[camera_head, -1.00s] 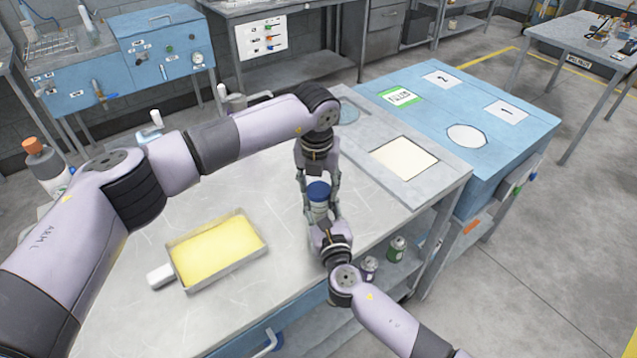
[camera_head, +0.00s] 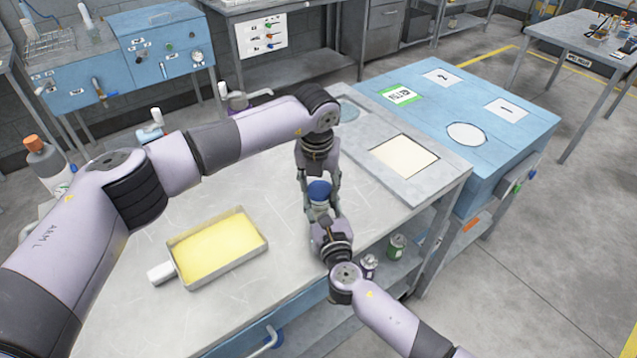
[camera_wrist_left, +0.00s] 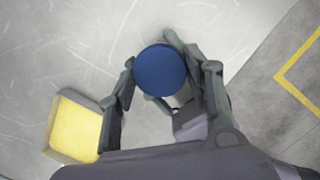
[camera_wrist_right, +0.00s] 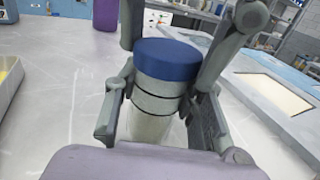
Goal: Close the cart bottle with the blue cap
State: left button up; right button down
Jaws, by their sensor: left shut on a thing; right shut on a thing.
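The cart bottle (camera_wrist_right: 153,122) stands upright, pale with dark bands, between the fingers of my right gripper (camera_wrist_right: 158,108), which is shut on it. The blue cap (camera_wrist_right: 168,60) sits on top of the bottle. It also shows in the head view (camera_head: 318,191) and in the left wrist view (camera_wrist_left: 160,70). My left gripper (camera_head: 319,183) comes down from above and is shut on the blue cap, with a finger on either side of it. The bottle is mostly hidden by my grippers in the head view. Whether the cap is fully tight I cannot tell.
A tray of yellow material (camera_head: 218,248) lies on the metal tabletop (camera_head: 130,320) to the left. A grey plate with a pale square (camera_head: 404,157) and a blue cabinet (camera_head: 470,110) stand to the right. Small cans (camera_head: 397,246) are on the lower shelf.

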pick_arm(q)
jog(key=shift+a+f, duration=0.15)
jog(key=shift+f, duration=0.45)
jog(key=shift+c, duration=0.2)
jog(key=shift+s+r+y, duration=0.1)
jog(key=shift+r+y, duration=0.05)
jog(key=shift+y, duration=0.55)
jog(key=shift+o, duration=0.2)
jog(key=shift+d, duration=0.2)
jog(key=shift+s+d, duration=0.1)
jog(key=shift+s, duration=0.1)
jog(key=shift+o, duration=1.4)
jog(key=shift+f, duration=0.75)
jog(key=shift+o, duration=0.2)
jog(key=shift+d+r+y, duration=0.1)
jog(key=shift+r+y, duration=0.05)
jog(key=shift+y, duration=1.15)
